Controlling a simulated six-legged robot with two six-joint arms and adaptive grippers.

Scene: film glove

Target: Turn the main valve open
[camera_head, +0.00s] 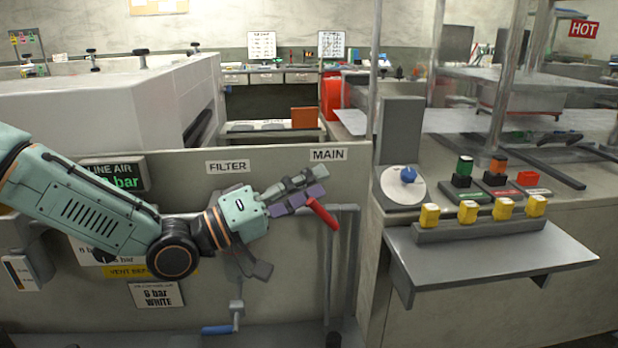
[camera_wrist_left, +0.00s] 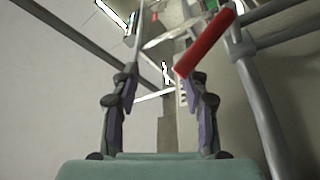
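The main valve's red lever (camera_head: 322,213) sits below the MAIN label (camera_head: 328,154) on the panel, beside grey pipes. It slants down to the right in the head view. My left gripper (camera_head: 314,185) reaches in from the left, its fingers just above and left of the lever. In the left wrist view the fingers of the gripper (camera_wrist_left: 165,88) stand apart with nothing held between them. There the red lever (camera_wrist_left: 206,43) slants across near the right fingertip. Whether it touches that finger I cannot tell. My right gripper is not in view.
A blue-handled valve (camera_head: 218,329) hangs low on the panel under the FILTER label (camera_head: 228,167). Grey pipework (camera_head: 350,250) stands right of the red lever. A grey shelf (camera_head: 490,258) juts out farther right, below several yellow knobs and a blue knob (camera_head: 408,174).

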